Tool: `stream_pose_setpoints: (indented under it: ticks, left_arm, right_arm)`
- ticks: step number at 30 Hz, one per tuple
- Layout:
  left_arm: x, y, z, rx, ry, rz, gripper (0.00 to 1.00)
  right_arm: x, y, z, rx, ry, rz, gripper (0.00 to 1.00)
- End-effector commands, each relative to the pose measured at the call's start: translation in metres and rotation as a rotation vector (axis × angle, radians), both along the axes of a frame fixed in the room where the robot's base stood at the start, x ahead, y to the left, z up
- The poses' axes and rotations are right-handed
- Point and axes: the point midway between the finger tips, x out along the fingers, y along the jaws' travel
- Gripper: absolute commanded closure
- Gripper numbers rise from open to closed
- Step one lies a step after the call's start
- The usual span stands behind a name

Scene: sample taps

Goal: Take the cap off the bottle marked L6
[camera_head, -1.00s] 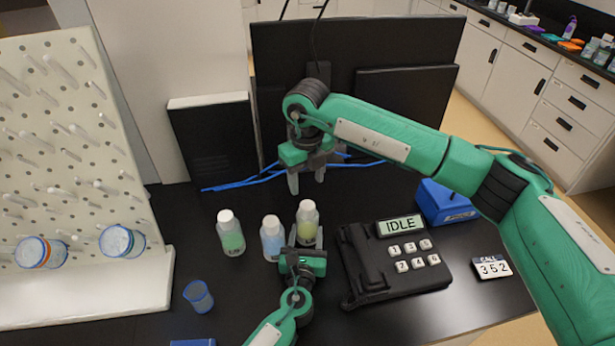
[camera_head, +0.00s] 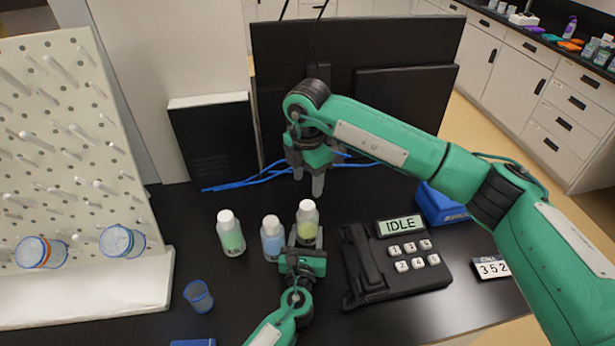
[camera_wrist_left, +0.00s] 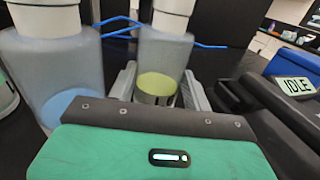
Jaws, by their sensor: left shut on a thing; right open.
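Three capped bottles stand in a row: one with green liquid (camera_head: 231,238), one with blue liquid (camera_head: 271,243) and one with yellow-green liquid (camera_head: 307,228). All have white caps. Their marks are too small to read, so I cannot tell which is L6. My left gripper (camera_head: 306,240) is shut around the lower body of the yellow-green bottle; the left wrist view shows this bottle (camera_wrist_left: 162,62) between the fingers, its white cap (camera_wrist_left: 173,12) on. My right gripper (camera_head: 313,178) is open and empty, pointing down above and behind that bottle.
A black keypad device (camera_head: 395,262) reading IDLE is right of the bottles. A blue-rimmed cup (camera_head: 198,296) and a white pegboard (camera_head: 70,150) are left. Blue cables (camera_head: 245,182) and black screens (camera_head: 350,80) are behind. A card (camera_head: 492,267) lies right.

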Motion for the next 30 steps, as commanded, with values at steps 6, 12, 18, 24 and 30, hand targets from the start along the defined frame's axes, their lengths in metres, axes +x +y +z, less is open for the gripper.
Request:
stream_pose_setpoints:
  ticks: [6,12,18,24,30]
  left_arm:
    - [0.0,0.0,-0.001,0.0,0.002,0.0,1.0]
    - [0.0,0.0,-0.001,0.0,0.002,0.0,1.0]
    - [0.0,0.0,-0.001,0.0,0.002,0.0,1.0]
    - [0.0,0.0,-0.001,0.0,0.002,0.0,1.0]
    - [0.0,0.0,-0.001,0.0,0.002,0.0,1.0]
  right_arm:
    - [0.0,0.0,-0.006,0.0,0.002,-0.074,0.47]
    - [-0.001,0.0,-0.034,-0.002,0.004,-0.076,0.47]
    - [-0.001,0.0,-0.063,-0.001,0.003,-0.075,0.47]
    - [0.0,0.0,-0.079,-0.001,0.002,-0.074,0.47]
    - [0.0,0.0,-0.081,-0.001,0.001,-0.073,0.47]
